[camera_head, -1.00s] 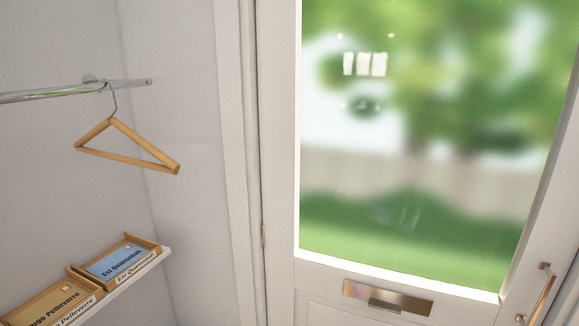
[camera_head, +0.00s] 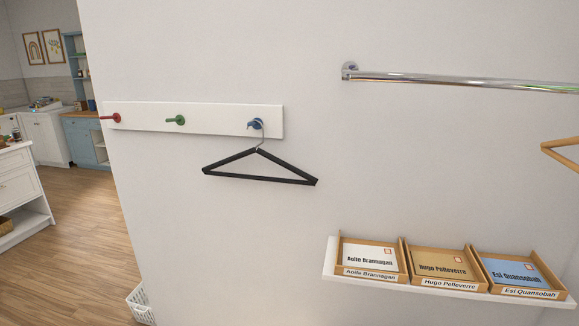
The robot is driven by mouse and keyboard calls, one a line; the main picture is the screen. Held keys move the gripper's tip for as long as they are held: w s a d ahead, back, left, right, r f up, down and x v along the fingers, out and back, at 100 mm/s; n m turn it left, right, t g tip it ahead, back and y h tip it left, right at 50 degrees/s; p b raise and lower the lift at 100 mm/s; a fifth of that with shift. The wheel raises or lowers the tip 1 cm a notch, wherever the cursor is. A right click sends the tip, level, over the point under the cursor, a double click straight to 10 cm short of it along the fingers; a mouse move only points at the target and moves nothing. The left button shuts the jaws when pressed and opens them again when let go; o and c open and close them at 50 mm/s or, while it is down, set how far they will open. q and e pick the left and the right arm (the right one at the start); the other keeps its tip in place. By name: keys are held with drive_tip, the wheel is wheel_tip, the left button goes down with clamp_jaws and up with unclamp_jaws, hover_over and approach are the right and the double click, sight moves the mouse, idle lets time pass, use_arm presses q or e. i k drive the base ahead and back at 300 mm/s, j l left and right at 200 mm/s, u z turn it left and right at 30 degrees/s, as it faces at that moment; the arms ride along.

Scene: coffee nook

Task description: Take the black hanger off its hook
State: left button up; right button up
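The black hanger (camera_head: 262,178) hangs by its metal hook from the blue hook (camera_head: 256,124), at the right end of a white hook board (camera_head: 220,119) on the wall. The hanger hangs free and nothing else touches it. Neither of my grippers shows in the head view.
A red hook (camera_head: 111,117) and a green hook (camera_head: 175,120) are bare. A metal rail (camera_head: 450,80) runs along the wall at right; part of a wooden hanger (camera_head: 557,148) shows at the right edge. Below is a shelf (camera_head: 330,259) with three labelled trays. A white basket (camera_head: 139,304) stands low.

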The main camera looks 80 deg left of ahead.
sight(310, 180)
drive_tip(key=u, duration=2.9)
